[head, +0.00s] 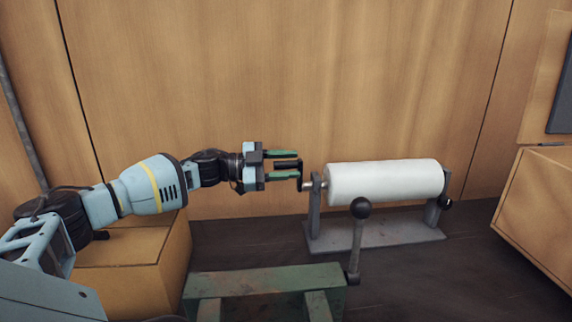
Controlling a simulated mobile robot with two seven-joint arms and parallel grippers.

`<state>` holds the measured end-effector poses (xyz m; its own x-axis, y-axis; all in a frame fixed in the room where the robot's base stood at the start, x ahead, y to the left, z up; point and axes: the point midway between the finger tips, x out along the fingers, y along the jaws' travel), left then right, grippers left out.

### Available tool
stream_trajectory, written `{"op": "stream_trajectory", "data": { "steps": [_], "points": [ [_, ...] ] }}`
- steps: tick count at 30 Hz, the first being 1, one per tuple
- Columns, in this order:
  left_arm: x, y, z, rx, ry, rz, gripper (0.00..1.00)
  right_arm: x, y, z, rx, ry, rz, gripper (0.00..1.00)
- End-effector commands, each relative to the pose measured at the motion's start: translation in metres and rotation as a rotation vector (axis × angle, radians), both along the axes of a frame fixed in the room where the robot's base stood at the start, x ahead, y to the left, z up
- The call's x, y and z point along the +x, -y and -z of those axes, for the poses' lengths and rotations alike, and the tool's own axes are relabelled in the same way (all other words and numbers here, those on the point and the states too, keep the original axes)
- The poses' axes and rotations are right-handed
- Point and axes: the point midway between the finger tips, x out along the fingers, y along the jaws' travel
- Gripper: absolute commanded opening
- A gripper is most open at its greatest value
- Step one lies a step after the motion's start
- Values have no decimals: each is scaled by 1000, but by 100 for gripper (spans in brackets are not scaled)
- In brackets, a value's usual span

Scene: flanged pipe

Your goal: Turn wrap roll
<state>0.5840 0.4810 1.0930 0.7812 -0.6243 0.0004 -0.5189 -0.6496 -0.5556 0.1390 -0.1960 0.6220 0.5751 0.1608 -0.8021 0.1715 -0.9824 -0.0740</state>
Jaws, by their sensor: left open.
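The white wrap roll (385,181) lies horizontally on a grey stand (375,236) with an upright at each end. At its left end, a short shaft joins a dark crank with a black handle (288,165) that points left. My left gripper (297,164) comes in from the left with its green fingers open. One finger is above the handle and one below it. The handle lies between them in this view, with small gaps showing; I cannot tell the depth. My right gripper is not in view.
A worn green metal frame (262,281) stands in front, with a grey ball-topped lever (359,240) at its right. Wooden boxes stand at the left (135,262) and right (540,215). A wood panel wall (300,70) closes the back.

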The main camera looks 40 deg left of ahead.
Motion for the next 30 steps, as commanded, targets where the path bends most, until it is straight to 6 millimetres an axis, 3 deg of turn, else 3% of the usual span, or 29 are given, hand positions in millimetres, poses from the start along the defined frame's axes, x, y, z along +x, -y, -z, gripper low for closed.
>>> {"op": "stream_trajectory", "data": {
  "steps": [4,13,30],
  "points": [
    [0,0,0,0,0,0,39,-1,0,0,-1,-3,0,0],
    [0,-1,0,0,1,-1,0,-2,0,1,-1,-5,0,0],
    [1,-3,-1,0,1,-8,0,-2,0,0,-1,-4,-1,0]
  ]
}}
